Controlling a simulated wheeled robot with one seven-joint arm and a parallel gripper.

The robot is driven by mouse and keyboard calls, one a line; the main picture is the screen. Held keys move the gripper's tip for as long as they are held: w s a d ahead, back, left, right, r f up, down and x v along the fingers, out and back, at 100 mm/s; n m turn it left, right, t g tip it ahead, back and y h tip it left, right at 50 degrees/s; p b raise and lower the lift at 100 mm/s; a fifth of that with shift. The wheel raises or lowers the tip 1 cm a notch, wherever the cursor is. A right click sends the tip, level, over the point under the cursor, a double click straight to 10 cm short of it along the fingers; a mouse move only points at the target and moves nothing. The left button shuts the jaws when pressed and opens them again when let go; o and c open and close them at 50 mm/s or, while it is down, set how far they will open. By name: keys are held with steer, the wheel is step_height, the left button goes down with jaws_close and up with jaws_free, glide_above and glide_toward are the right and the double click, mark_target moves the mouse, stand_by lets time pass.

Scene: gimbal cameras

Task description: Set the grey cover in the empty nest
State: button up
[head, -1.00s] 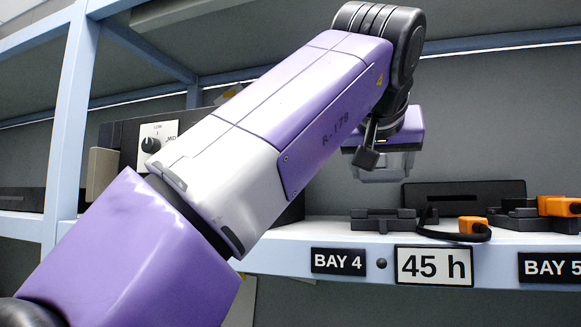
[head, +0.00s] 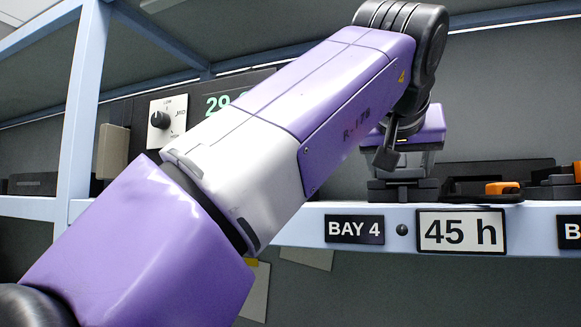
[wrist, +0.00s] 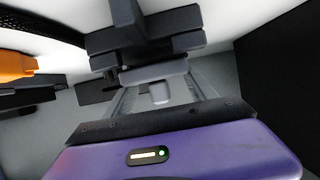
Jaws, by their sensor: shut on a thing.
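My gripper (head: 403,165) is low over the dark nest (head: 402,193) above the BAY 4 label on the shelf edge. In the wrist view my gripper (wrist: 158,86) is shut on the grey cover (wrist: 153,73), a rounded grey bar across the fingertips. The dark blocks of the nest (wrist: 145,38) lie right at the cover. I cannot tell whether the cover is seated or just above it. My gripper hides much of the cover in the head view.
An orange-ended piece with a black cable (head: 502,188) lies just right of the nest. A long black block (head: 500,172) stands behind. A control box with a knob (head: 168,120) is at the left. A shelf upright (head: 85,100) stands further left.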

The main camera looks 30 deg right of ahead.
steer(key=shift+f+b, duration=0.4)
steer(key=shift+f, duration=0.25)
stand_by(0.4)
steer(key=o, duration=1.5)
steer(key=shift+c, duration=0.2)
